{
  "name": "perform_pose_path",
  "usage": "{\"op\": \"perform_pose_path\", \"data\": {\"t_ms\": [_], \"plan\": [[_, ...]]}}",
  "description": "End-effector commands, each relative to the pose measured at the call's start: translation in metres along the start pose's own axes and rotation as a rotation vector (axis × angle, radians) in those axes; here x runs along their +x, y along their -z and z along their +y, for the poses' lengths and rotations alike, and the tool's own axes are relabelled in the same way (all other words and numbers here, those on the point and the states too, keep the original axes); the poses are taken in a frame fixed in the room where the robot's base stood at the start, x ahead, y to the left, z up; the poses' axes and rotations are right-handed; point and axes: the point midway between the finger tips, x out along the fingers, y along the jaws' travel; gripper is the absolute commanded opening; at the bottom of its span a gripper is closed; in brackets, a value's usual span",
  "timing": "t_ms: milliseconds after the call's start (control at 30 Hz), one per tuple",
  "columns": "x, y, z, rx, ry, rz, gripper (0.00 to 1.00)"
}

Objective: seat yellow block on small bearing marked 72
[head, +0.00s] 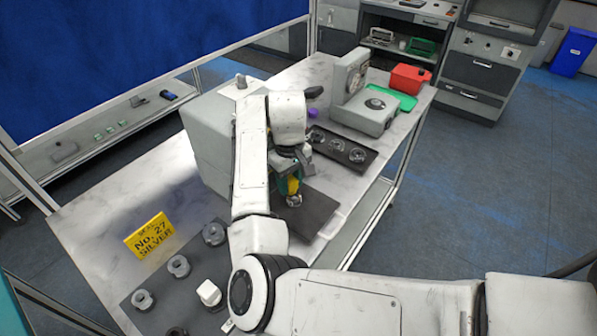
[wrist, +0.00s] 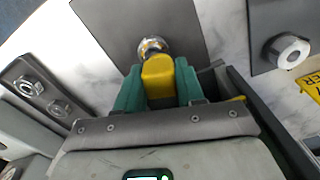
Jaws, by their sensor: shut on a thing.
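My gripper (wrist: 158,92) points down over a dark mat (head: 310,214) near the table's right edge. Its green fingers are shut on a yellow block (wrist: 158,72), which also shows partly in the head view (head: 293,186). A small shiny silver piece (wrist: 152,46), likely a bearing, shows at the block's far end in the wrist view; it also appears just under the block in the head view (head: 293,201). I cannot tell whether block and silver piece touch. No mark 72 is readable on any piece.
A yellow sign (head: 150,236) reads "NO. 27 SILVER". Grey rings (head: 178,265) and a white piece (head: 208,293) sit on a mat at front left. A dark tray (head: 343,149) holds ring parts behind the gripper. A grey box (head: 208,140) stands left of my arm.

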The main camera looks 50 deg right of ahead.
Motion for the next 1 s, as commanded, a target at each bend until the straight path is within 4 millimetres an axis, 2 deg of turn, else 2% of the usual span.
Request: {"op": "perform_pose_path", "data": {"t_ms": [67, 1000], "plan": [[-0.002, 0.003, -0.008, -0.015, 0.001, 0.005, 0.01], [-0.001, 0.000, 0.008, 0.004, -0.004, 0.006, 0.01]]}}
